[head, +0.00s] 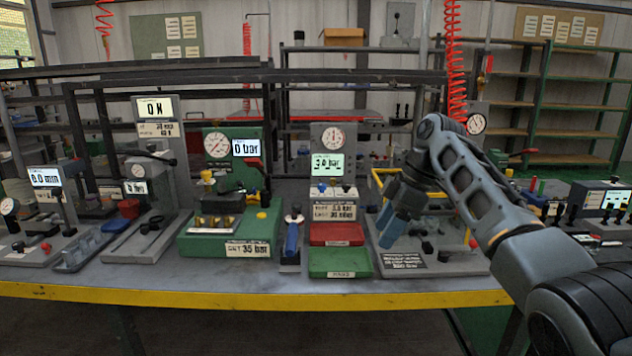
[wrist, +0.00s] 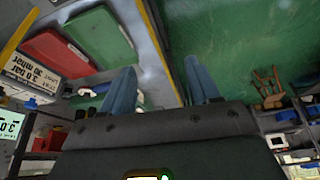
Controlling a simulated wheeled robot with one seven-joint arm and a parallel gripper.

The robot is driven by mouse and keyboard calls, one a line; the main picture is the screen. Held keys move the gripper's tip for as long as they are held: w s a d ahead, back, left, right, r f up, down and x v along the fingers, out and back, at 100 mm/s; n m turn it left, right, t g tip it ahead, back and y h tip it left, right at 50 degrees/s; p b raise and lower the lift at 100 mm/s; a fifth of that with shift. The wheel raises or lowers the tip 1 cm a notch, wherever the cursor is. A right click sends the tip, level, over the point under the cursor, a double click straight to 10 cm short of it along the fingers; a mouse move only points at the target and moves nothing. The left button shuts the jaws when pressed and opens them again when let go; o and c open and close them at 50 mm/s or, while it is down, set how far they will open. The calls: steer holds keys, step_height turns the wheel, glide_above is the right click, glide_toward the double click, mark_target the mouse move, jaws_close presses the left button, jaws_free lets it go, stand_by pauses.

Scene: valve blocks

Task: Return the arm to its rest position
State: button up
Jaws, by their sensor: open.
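My arm reaches in from the right side of the head view and bends down at its wrist. My gripper (head: 393,226) hangs above the right-middle part of the bench, in front of a station with a yellow frame (head: 378,183). Its blue fingers point down. In the wrist view the two fingers (wrist: 163,88) stand apart with nothing between them, so the gripper is open and empty. Whether the fingertips touch the station's plate cannot be told.
The bench (head: 190,292) has a yellow front edge. Left of my gripper stand a red tray (head: 337,234), a green tray (head: 340,262), a blue-handled tool (head: 292,240) and a green block marked 35 bar (head: 228,237). Gauge stations and shelves stand behind.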

steer(key=s+a+f+m+t, duration=0.2)
steer(key=s+f, duration=0.2)
steer(key=f, duration=0.7)
steer(key=s+a+f+m+t, duration=0.1)
steer(key=s+a+f+m, duration=0.15)
steer(key=f, duration=0.95)
steer(key=s+d+f+m+t, duration=0.1)
steer(key=s+f+m+t, duration=0.15)
steer(key=s+f, duration=0.55)
steer(key=s+d+f+m+t, duration=0.1)
steer(key=s+f+m+t, duration=0.2)
steer(key=s, duration=0.9)
steer(key=s+d+r+m+t+h, duration=0.1)
steer(key=s+d+r+m+h, duration=0.15)
steer(key=s, duration=0.85)
steer(key=s+d+r+m+t+h, duration=0.1)
steer(key=s+d+r+m+t, duration=0.15)
steer(key=s, duration=0.75)
steer(key=s+d+r+m+t, duration=0.1)
steer(key=s+d+r, duration=0.1)
steer(key=s+r, duration=0.4)
steer(key=s+d+r+t+h, duration=0.1)
steer(key=s+d+r, duration=0.1)
steer(key=s+r, duration=0.5)
step_height(320, 180, up, 7)
steer(key=shift+d+f+m, duration=0.2)
steer(key=shift+m, duration=0.2)
